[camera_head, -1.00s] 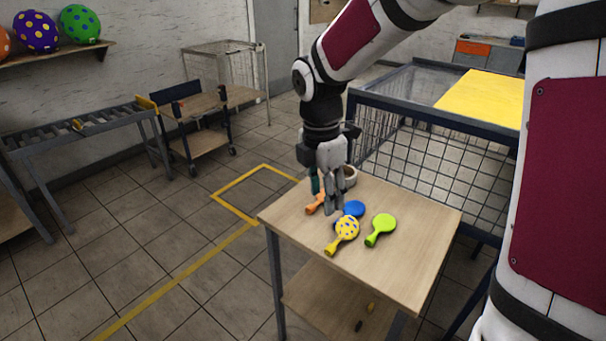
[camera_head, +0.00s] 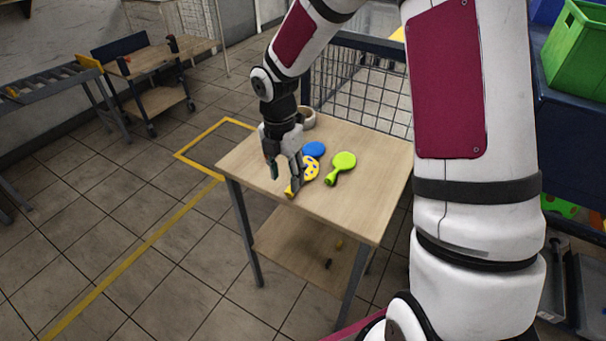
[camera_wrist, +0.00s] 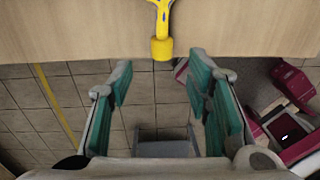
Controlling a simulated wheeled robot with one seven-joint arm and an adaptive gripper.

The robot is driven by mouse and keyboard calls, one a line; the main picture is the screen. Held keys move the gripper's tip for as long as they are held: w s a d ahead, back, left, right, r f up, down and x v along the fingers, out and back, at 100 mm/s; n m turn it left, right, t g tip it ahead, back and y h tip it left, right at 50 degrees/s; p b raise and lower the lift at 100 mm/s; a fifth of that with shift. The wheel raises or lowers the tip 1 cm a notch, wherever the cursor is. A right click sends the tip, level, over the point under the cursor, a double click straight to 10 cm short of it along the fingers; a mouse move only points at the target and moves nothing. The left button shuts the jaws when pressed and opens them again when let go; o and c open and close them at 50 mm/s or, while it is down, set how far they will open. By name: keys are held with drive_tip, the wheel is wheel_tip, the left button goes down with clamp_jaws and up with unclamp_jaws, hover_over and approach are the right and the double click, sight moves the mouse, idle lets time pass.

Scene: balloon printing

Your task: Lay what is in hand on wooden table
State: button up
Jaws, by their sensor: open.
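The wooden table (camera_head: 350,212) stands in the middle of the head view, and its edge crosses the top of the wrist view (camera_wrist: 75,32). A yellow balloon with blue dots (camera_head: 312,167) lies flat on it; its yellow neck shows at the top of the wrist view (camera_wrist: 162,45). My gripper (camera_head: 284,174) is open near the table's left front side, close to this balloon's neck. In the wrist view its green-padded fingers (camera_wrist: 163,88) are wide apart with nothing between them. A blue balloon (camera_head: 314,149) and a green balloon (camera_head: 344,161) lie beside the yellow one.
A pale round container (camera_head: 308,119) stands at the table's back corner. A wire-mesh cage (camera_head: 350,85) borders the table behind. The table's front and right are bare. Small items lie on the lower shelf (camera_head: 295,250). A green crate (camera_head: 580,50) is at upper right.

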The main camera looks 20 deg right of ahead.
sight(288, 191)
drive_tip(key=f, duration=0.5)
drive_tip(key=shift+s+d, duration=0.15)
drive_tip(key=shift+s, duration=0.05)
drive_tip(key=c, duration=0.8)
